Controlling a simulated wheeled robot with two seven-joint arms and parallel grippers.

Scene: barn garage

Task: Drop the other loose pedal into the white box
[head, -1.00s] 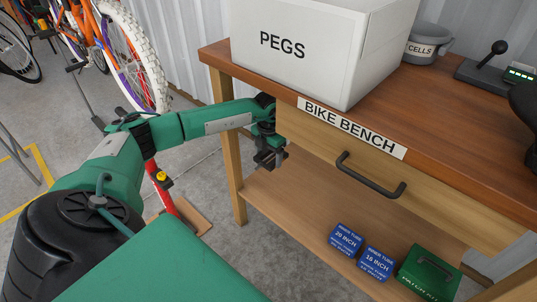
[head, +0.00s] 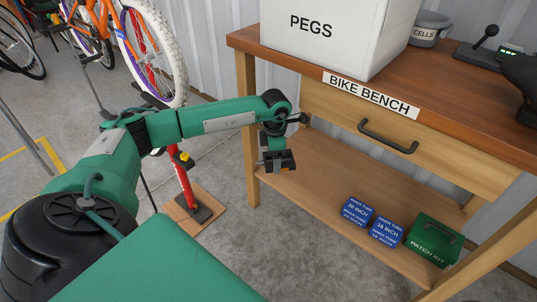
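A white box (head: 345,30) marked PEGS stands upright on top of the bike bench, near its left end. My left gripper (head: 280,164) hangs in front of the bench's left end, below the tabletop and lower than the box. A small dark shape with an orange spot shows at its fingertips; it may be a pedal, but it is too small to be sure. Whether the fingers are shut on it I cannot tell. The inside of the box is hidden. No other loose pedal is clearly visible. My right gripper is out of view.
The wooden bench (head: 462,98) has a drawer with a dark handle (head: 388,136). Two blue boxes (head: 372,222) and a green patch kit (head: 433,239) sit on its lower shelf. A grey CELLS tub (head: 428,30) stands right of the white box. Bikes (head: 150,50) stand behind left.

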